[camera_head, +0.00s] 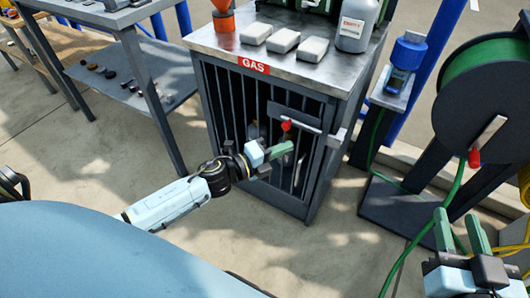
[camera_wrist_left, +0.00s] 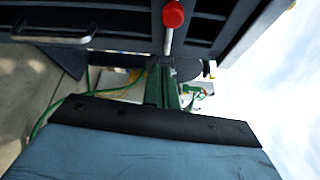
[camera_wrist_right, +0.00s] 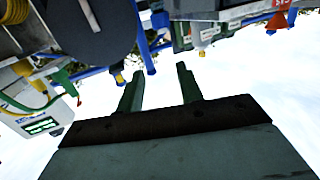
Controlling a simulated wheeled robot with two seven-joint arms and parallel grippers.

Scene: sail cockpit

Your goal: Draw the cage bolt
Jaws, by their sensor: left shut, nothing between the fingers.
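The gas cage (camera_head: 265,110) has a dark barred door. Its bolt is a bright metal rod (camera_head: 306,127) with a red knob (camera_head: 286,126), mounted across a dark plate near the top right of the door. In the left wrist view the red knob (camera_wrist_left: 173,14) and its stem show just beyond my fingers. My left gripper (camera_head: 286,150) is shut and empty, just below the knob; I cannot tell whether it touches. Its green fingers also show together in the left wrist view (camera_wrist_left: 163,88). My right gripper (camera_head: 461,230) is open and empty, far from the cage at lower right.
The cage top (camera_head: 300,60) carries pale blocks, a grey bottle (camera_head: 355,25) and an orange funnel (camera_head: 223,15). A hose reel (camera_head: 485,90) with green hose stands at right. A grey bench (camera_head: 130,70) stands at left. Floor before the cage is clear.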

